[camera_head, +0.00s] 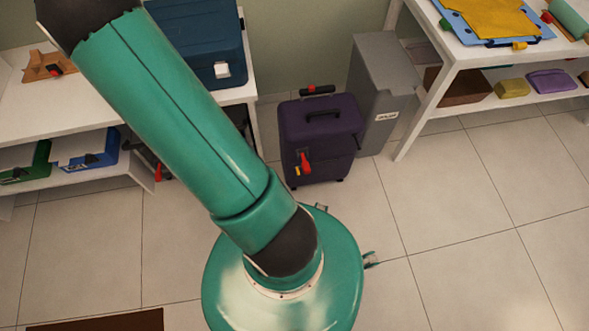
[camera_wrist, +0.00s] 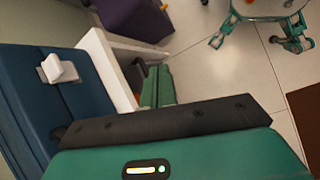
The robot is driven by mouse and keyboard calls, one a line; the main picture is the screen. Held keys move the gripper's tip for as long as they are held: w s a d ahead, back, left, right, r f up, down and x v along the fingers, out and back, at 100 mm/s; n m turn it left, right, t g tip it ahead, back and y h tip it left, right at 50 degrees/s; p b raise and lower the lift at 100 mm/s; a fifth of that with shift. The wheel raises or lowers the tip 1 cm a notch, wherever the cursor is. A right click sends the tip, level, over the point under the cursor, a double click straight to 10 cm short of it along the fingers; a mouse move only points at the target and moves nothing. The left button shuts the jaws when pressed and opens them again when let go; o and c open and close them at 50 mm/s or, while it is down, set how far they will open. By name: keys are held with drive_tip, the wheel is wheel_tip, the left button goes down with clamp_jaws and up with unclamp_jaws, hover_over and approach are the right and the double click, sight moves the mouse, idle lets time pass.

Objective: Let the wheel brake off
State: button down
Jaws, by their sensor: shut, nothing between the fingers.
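The purple suitcase (camera_head: 330,122) stands upright on the tiled floor, on small wheels. A red lever (camera_head: 305,164) hangs on its front, over a small yellow mark. I cannot tell from its look whether the brake is on or off. A black handle (camera_head: 318,91) with a red part is on the top. The suitcase (camera_wrist: 125,14) is cut off at the top of the wrist view. My gripper (camera_wrist: 165,122) shows there as a dark bar on a green housing. It is shut and empty, clear of the suitcase, near the blue case. The head view does not show it.
A blue case (camera_head: 205,45) sits on the left white shelf unit (camera_head: 25,100). A grey bin (camera_head: 380,85) stands right of the suitcase, beside a loaded white shelf (camera_head: 450,75). The floor (camera_head: 480,200) at right is open. A brown mat (camera_head: 110,322) lies at the lower left.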

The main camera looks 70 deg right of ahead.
sight(305, 164)
drive_tip(key=s+d+f+n+g, duration=0.25)
drive_tip(key=s+f, duration=0.45)
drive_tip(key=f, duration=0.5)
drive_tip(key=s+d+f+n+g, duration=0.1)
drive_tip(key=s+d+f+g, duration=0.15)
drive_tip(key=s+f, duration=0.75)
drive_tip(key=s+d+f+n+g, duration=0.1)
drive_tip(key=s+d+f+n, duration=0.3)
drive_tip(key=f, duration=1)
drive_tip(key=s+d+f+m, duration=0.3)
drive_tip(key=s+f, duration=0.2)
drive_tip(key=s, duration=0.4)
drive_tip(key=shift+d+r+n+h, duration=0.1)
drive_tip(key=shift+r+n+h, duration=0.1)
drive_tip(key=shift+r, duration=0.75)
drive_tip(key=shift+d+r+n+h, duration=0.1)
drive_tip(key=shift+r+h, duration=0.1)
drive_tip(key=shift+r, duration=0.7)
